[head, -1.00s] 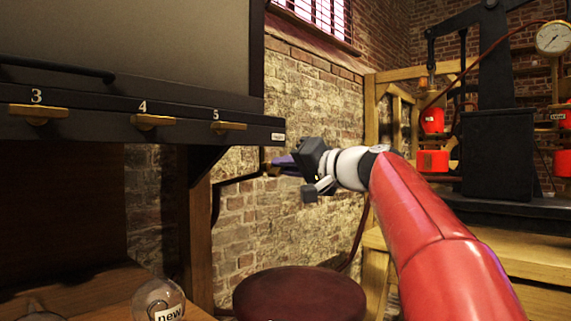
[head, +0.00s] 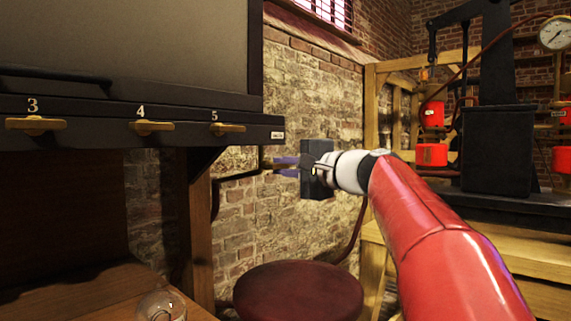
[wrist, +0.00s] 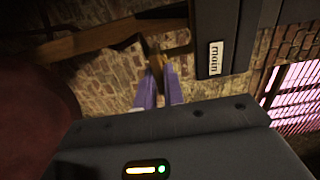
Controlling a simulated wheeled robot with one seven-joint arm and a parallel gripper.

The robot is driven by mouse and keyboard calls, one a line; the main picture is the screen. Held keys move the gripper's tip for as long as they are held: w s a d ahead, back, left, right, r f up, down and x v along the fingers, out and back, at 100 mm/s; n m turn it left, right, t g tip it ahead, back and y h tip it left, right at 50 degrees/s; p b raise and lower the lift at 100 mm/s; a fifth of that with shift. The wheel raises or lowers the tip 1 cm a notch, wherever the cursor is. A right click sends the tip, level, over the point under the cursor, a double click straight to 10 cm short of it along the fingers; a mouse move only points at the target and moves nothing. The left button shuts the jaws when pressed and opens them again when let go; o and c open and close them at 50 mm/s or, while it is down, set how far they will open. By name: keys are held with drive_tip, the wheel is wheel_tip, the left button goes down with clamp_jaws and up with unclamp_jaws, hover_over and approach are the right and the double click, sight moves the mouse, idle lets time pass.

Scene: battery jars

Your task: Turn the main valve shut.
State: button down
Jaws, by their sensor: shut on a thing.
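The main valve (head: 266,164) is a small brass fitting at the end of a dark pipe, just below the right end of the black panel. My gripper (head: 282,163) reaches it from the right, with its purple fingers pointing left at the brass. In the wrist view the picture is rolled over, and the purple fingers of my gripper (wrist: 159,88) are shut on the valve's narrow brass handle (wrist: 155,62). The handle's exact angle is hard to tell.
The black panel (head: 90,130) carries brass taps numbered 3, 4 and 5. A round dark red stool (head: 298,292) stands below my gripper. A glass jar (head: 162,306) stands on the wooden bench. A brick wall lies behind; a black press with red pots stands right.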

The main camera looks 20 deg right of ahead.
idle(0.5)
drive_tip(key=c, duration=1.5)
unclamp_jaws()
drive_tip(key=shift+d, duration=0.1)
drive_tip(key=v, duration=0.7)
drive_tip(key=shift+s+d+b, duration=0.15)
drive_tip(key=shift+s+b, duration=0.2)
drive_tip(key=shift+b, duration=0.05)
drive_tip(key=shift+s, duration=0.1)
